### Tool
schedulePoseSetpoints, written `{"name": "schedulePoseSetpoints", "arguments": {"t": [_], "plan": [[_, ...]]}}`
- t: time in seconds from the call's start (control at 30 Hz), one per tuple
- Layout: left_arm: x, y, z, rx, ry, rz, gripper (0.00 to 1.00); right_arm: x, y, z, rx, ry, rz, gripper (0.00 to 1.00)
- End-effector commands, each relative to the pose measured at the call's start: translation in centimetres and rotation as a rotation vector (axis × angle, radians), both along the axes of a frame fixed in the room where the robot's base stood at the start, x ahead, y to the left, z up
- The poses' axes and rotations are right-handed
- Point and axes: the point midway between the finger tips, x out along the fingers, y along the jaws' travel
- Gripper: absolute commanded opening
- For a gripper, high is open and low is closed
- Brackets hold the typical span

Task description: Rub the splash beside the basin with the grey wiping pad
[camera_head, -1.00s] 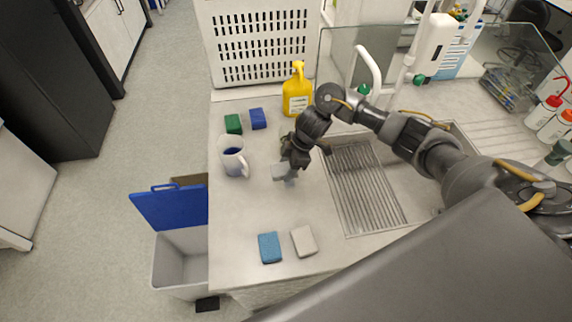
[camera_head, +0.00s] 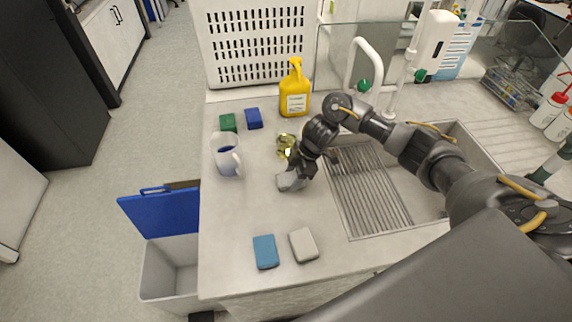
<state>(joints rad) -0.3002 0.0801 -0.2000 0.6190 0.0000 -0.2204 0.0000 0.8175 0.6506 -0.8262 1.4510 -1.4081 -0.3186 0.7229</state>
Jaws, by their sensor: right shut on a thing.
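My right gripper (camera_head: 296,172) is shut on a grey wiping pad (camera_head: 288,182), at or just above the counter left of the basin (camera_head: 420,195). I cannot tell whether the pad touches the counter. A shiny yellow-green splash (camera_head: 285,142) lies on the counter behind the pad, left of the basin. The gripper partly covers the splash's right side. My left gripper is not in view.
A blue pad (camera_head: 265,251) and a pale grey pad (camera_head: 303,245) lie near the front edge.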

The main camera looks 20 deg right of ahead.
Motion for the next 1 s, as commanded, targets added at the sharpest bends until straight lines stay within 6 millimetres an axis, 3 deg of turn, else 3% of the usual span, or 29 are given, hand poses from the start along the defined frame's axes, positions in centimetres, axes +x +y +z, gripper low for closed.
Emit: {"name": "schedulePoseSetpoints", "arguments": {"t": [0.2, 0.27, 0.63, 0.8, 1.0], "plan": [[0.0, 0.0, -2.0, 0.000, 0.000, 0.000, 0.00, 0.1, -0.6, -0.6, 0.001, -0.001, 0.012, 0.35], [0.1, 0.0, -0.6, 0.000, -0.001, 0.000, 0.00, 0.1, 0.0, 0.5, 0.000, 0.002, 0.012, 0.35], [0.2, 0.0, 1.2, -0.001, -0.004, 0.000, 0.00, 0.0, 2.7, 0.2, 0.000, 0.003, -0.001, 0.35], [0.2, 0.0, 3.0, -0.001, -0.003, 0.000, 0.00, 0.0, 2.3, 2.8, -0.002, -0.001, -0.006, 0.35], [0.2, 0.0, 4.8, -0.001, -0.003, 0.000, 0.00, -0.1, 2.2, 4.3, -0.002, 0.001, -0.009, 0.35]]}}
